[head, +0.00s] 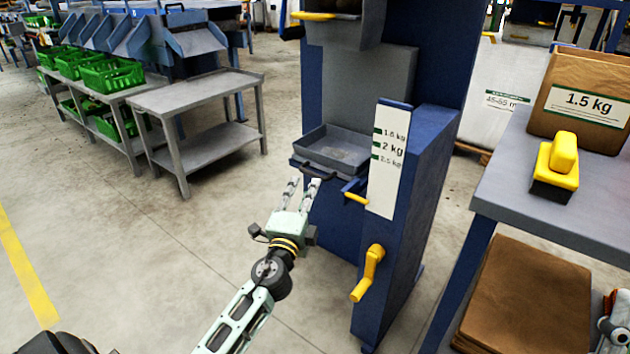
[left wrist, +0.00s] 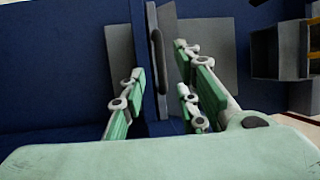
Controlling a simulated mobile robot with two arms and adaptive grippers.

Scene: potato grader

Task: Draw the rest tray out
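The rest tray (head: 345,150) is a shallow grey tray on the front of the blue machine in the head view, with a dark bar handle (head: 318,172) along its front edge. The handle also shows in the left wrist view (left wrist: 157,60). My left gripper (head: 303,183) is open and empty, just in front of the handle. In the left wrist view its fingers stand apart with the handle showing between them; I cannot tell whether they touch it. My right gripper does not show clearly; only a pale jointed piece is at the lower right edge of the head view.
A yellow lever (head: 355,197) and a yellow crank (head: 369,273) stick out right of my left gripper. A white weight scale (head: 388,160) is on the machine. A grey table (head: 560,215) stands right, a low grey bench (head: 195,92) left. The floor between is clear.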

